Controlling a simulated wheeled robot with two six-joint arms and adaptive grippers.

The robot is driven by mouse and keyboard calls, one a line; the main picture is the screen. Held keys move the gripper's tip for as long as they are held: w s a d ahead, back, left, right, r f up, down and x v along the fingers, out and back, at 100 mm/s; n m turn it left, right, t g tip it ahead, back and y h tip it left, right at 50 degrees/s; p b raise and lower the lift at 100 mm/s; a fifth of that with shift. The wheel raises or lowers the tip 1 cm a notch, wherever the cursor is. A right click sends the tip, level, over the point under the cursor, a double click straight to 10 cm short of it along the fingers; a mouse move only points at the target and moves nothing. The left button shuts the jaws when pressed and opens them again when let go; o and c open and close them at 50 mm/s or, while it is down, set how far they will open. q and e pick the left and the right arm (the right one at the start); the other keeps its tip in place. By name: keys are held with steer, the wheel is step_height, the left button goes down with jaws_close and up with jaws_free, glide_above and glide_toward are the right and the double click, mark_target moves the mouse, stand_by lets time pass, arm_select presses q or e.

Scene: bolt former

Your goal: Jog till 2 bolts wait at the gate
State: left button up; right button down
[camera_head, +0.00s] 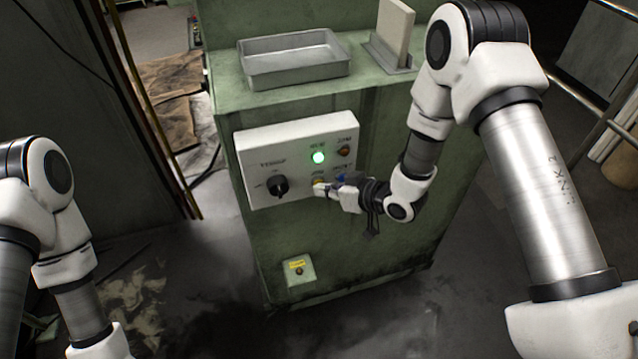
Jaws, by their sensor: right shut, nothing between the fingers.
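A white control panel (262,150) is on the front of the green machine (400,240). It carries a black rotary knob (278,187), a lit green lamp (318,157), an unlit amber lamp (344,151) and a yellow button (319,182) at the lower middle. My right gripper (322,188) is shut and empty, its tips at the yellow button; I cannot tell whether they touch or press it. The gripper hides the panel's lower right part. My left arm is at the left edge, and its gripper is out of the picture. I see no bolts or gate.
An empty grey metal tray (292,78) sits on the machine top, with an upright pale plate in a metal holder (388,52) to its right. A small box with a yellow label (299,271) is low on the machine front. A metal railing (605,120) stands at right.

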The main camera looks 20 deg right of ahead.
stand_by(0.5)
steer(key=shift+s, duration=0.8)
steer(key=shift+s+d, duration=0.1)
steer(key=shift+s, duration=2.45)
steer(key=shift+f, duration=0.1)
